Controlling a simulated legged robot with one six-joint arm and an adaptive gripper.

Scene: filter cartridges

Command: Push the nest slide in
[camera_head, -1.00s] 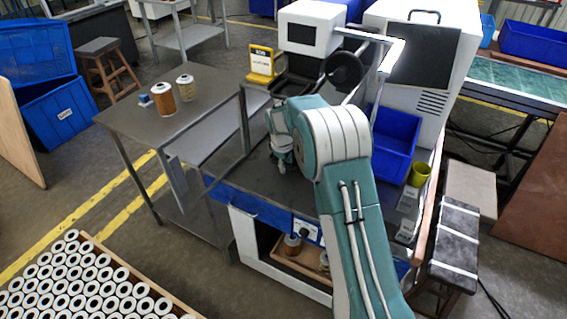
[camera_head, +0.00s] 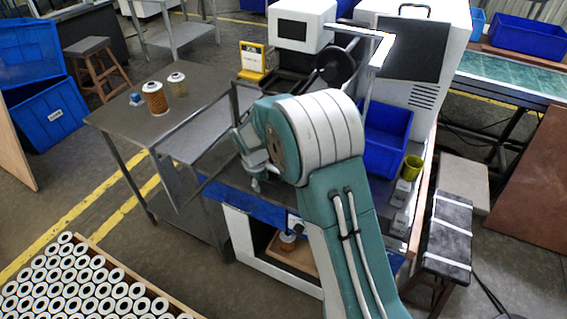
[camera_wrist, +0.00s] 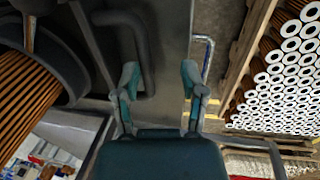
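In the wrist view a pleated orange-brown cartridge (camera_wrist: 28,92) sits in a dark round cup (camera_wrist: 72,62) at the left, which seems to be the nest. A dark curved handle (camera_wrist: 146,62) stands beside it on a grey plate. I cannot tell for sure which part is the slide. My gripper (camera_wrist: 160,78) is open and empty, its two fingers apart, with the handle appearing close to the left finger. Contact cannot be told. In the head view my gripper (camera_head: 255,184) is low over the workbench's front side, and my arm hides much of the bench.
A white machine (camera_head: 300,22) with a black wheel (camera_head: 334,66) stands behind the arm. A blue bin (camera_head: 386,145) and a yellow-green cup (camera_head: 412,167) are right. A side table (camera_head: 120,118) holds two cartridges (camera_head: 154,98). A pallet of cartridges (camera_head: 75,285) lies front left.

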